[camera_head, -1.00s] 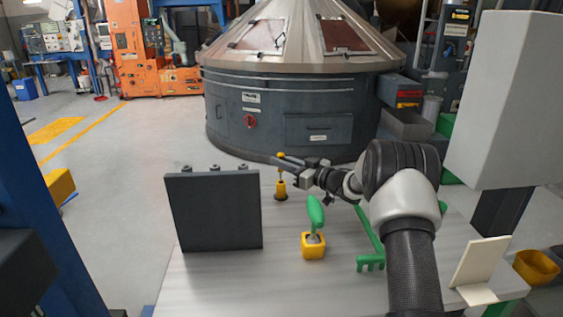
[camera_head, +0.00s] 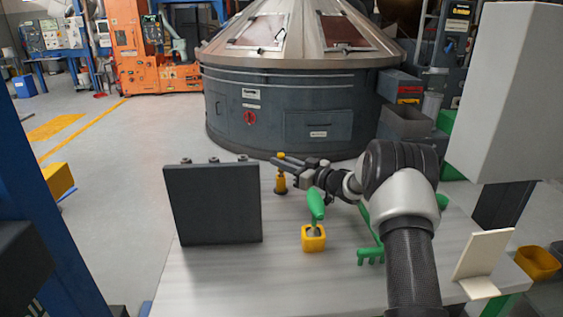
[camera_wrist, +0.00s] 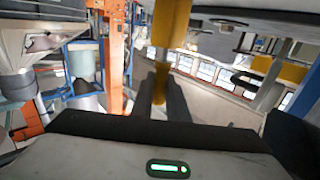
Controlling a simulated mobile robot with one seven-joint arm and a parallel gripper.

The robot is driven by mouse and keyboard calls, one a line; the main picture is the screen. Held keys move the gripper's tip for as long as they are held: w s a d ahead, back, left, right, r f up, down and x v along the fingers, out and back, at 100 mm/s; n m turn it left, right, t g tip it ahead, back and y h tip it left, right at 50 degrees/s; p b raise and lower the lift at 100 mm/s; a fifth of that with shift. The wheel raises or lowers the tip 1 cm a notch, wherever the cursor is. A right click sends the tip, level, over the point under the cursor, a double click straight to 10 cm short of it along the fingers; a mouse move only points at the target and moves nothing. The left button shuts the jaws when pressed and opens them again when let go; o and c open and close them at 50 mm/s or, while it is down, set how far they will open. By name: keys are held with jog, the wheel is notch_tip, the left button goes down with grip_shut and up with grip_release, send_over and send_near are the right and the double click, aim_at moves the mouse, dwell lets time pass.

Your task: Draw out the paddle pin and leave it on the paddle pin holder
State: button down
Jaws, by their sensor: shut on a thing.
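The paddle pin is a slim upright piece with a yellow head (camera_head: 281,156). My gripper (camera_head: 287,163) is shut on it, just below the head. The wrist view shows the pin's yellow part (camera_wrist: 171,25) at top centre, narrowing between my two dark fingers (camera_wrist: 162,92). Directly below the pin is a yellow upright piece with a dark foot (camera_head: 280,183) on the table, seemingly the paddle pin holder. The pin's lower end meets it or is hidden in it; I cannot tell how deep.
A dark upright panel (camera_head: 213,203) with several knobs on top stands left on the grey table (camera_head: 215,280). A yellow block (camera_head: 313,239) with a green-handled piece (camera_head: 316,204) stands in front. Green prongs (camera_head: 370,255) and a cream plate (camera_head: 484,253) are at right.

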jog(key=shift+f+b, duration=0.45)
jog(key=shift+f, duration=0.3)
jog(key=c, duration=1.7)
grip_release()
jog(key=shift+o, duration=0.2)
jog(key=p+v, duration=0.1)
jog(key=v, duration=0.6)
jog(key=shift+s+d, duration=0.2)
